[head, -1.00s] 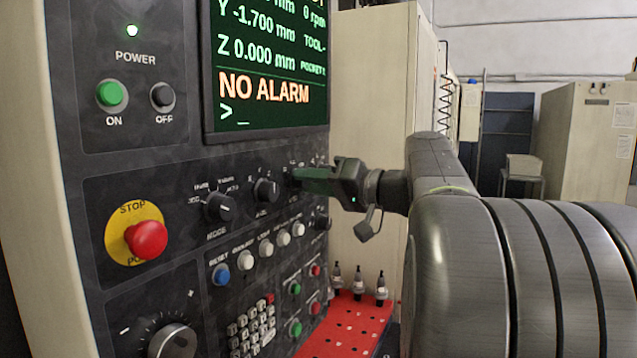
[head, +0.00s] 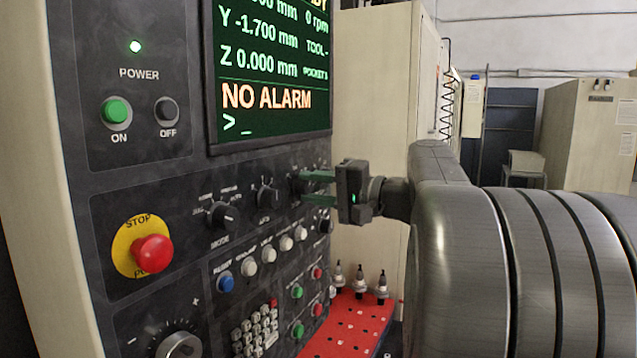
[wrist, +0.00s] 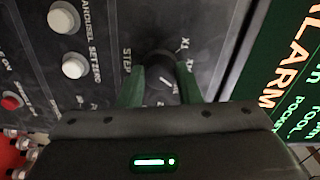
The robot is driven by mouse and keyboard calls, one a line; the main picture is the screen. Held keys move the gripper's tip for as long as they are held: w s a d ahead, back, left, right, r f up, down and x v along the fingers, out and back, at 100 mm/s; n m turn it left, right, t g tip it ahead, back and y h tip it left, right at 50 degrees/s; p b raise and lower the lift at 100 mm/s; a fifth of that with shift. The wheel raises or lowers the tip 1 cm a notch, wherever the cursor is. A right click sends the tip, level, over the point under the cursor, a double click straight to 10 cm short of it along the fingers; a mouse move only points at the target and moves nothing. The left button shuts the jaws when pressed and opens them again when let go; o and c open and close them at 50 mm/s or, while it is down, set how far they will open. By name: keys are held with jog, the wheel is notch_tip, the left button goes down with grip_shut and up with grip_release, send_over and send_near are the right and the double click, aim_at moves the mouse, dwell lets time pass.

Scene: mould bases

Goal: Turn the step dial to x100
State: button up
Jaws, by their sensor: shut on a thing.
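The step dial (wrist: 160,66) is a round black knob on the dark control panel. In the wrist view it sits between my two green fingers, with "STEP" printed to its left and "X1" at its upper right. A pale line shows on the knob; the other scale marks are hidden or blurred, so I cannot tell the exact setting. My gripper (head: 308,187) is shut on the dial, one finger on each side, at the right end of the dial row in the head view. The dial itself is mostly hidden there.
The mode dial (head: 222,215) and another black dial (head: 267,197) are to the left. A red stop button (head: 152,253) stands out from the panel. White buttons (head: 268,255) lie below. The screen (head: 270,70) reads "NO ALARM". A red tool tray (head: 350,325) is below my arm.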

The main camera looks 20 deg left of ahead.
jog(key=shift+m+p, duration=0.35)
jog(key=shift+m, duration=0.55)
jog(key=o, duration=1)
jog(key=shift+d, duration=0.1)
jog(key=d+b, duration=0.1)
jog(key=d, duration=0.3)
jog(key=d+b, duration=0.1)
jog(key=d, duration=0.4)
jog(key=s+d+b, duration=0.1)
jog(key=d, duration=0.3)
jog(key=shift+d, duration=0.35)
jog(key=shift+a, duration=0.1)
